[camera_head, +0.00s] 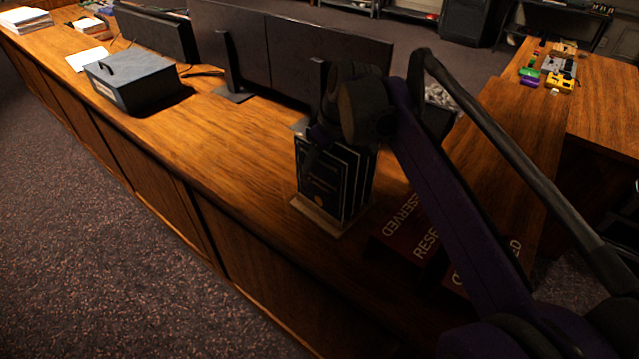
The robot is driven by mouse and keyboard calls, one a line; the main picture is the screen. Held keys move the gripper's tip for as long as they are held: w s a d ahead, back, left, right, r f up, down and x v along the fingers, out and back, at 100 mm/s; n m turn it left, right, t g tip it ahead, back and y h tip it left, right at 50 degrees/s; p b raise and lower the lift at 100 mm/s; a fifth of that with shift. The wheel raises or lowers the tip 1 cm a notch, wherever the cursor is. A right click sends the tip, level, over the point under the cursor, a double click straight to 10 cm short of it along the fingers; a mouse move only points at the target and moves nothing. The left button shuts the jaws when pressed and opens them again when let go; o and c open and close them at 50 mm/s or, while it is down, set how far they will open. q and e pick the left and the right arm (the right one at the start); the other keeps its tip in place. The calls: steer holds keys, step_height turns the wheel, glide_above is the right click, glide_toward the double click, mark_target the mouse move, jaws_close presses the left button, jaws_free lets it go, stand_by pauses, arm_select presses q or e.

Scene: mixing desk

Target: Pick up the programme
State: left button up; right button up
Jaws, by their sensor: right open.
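The programmes are dark navy booklets with small gold print (320,178), standing upright in a row in a wooden holder (318,217) on the desk. My right arm comes in from the right, and its dark wrist is above and behind the holder. My right gripper (316,147) points down at the top of the front programme and is open. Its fingers are dark against the dark booklets, so I cannot tell whether they touch or straddle one. The wrist hides part of the booklets' top edges. My left gripper is not in view.
Red RESERVED signs (408,228) lie right of the holder, partly under my arm. Two dark monitors (285,50) stand behind. A grey metal box (130,80) is at left. The wooden desk (235,150) is clear between box and holder. Colourful small items (548,72) lie far right.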

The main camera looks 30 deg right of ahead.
steer(key=shift+f, duration=0.1)
stand_by(0.3)
jaws_close()
stand_by(1.3)
